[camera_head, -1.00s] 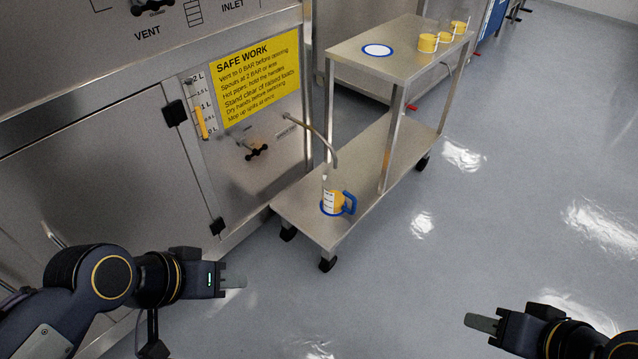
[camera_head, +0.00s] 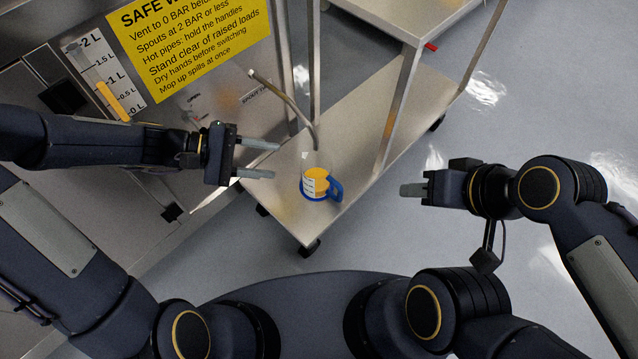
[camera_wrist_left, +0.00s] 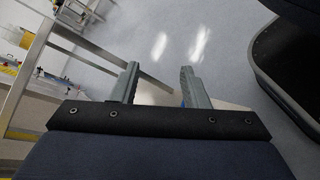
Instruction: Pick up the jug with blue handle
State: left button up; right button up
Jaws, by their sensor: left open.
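The jug (camera_head: 316,182), clear with yellow contents, a white label, a blue base and a blue handle on its right, stands upright on the trolley's lower shelf (camera_head: 350,118). My left gripper (camera_head: 276,160) is open and empty, left of the jug and apart from it in the head view. In the left wrist view its two fingers (camera_wrist_left: 160,70) are spread. A little blue shows by the right finger there; I cannot tell what it is. My right gripper (camera_head: 411,190) is to the right of the jug, away from it; its fingers overlap in view.
A bent metal spout pipe (camera_head: 285,95) comes from the steel cabinet and ends above the jug. A trolley post (camera_head: 398,105) rises behind the jug on the right. The yellow safety sign (camera_head: 190,45) is on the cabinet. The floor in front of the trolley is clear.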

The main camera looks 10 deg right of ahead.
pick_arm(q)
jog(key=w+d+f+n+t+h+b, duration=0.1)
jog(key=w+d+f+n+h, duration=0.15)
jog(key=f, duration=0.45)
jog(key=w+d+f+n+t+h+b, duration=0.1)
jog(key=w+d+f+n+t+b, duration=0.2)
jog(key=f, duration=0.5)
jog(key=n+t+y+b, duration=0.1)
jog(key=n+t, duration=0.4)
jog(key=n, duration=0.6)
send_near(338, 195)
jog(key=w+d, duration=0.2)
jog(key=shift+d+r+m, duration=0.25)
jog(key=shift+d+r, duration=0.05)
jog(key=shift+r, duration=0.05)
jog(key=shift+w+d+f+y, duration=0.15)
jog(key=shift+d+f+y, duration=0.1)
jog(key=shift+d, duration=0.1)
jog(key=b+x, duration=0.1)
jog(key=x, duration=0.3)
jog(key=b+x, duration=0.1)
jog(key=x, duration=0.1)
jog(key=shift+s+d+f+b, duration=0.2)
jog(key=shift+d+b, duration=0.05)
jog(key=shift+b, duration=0.1)
jog(key=shift+w+d+r, duration=0.1)
jog(key=shift+w+d, duration=0.05)
jog(key=shift+d, duration=0.15)
grip_shut()
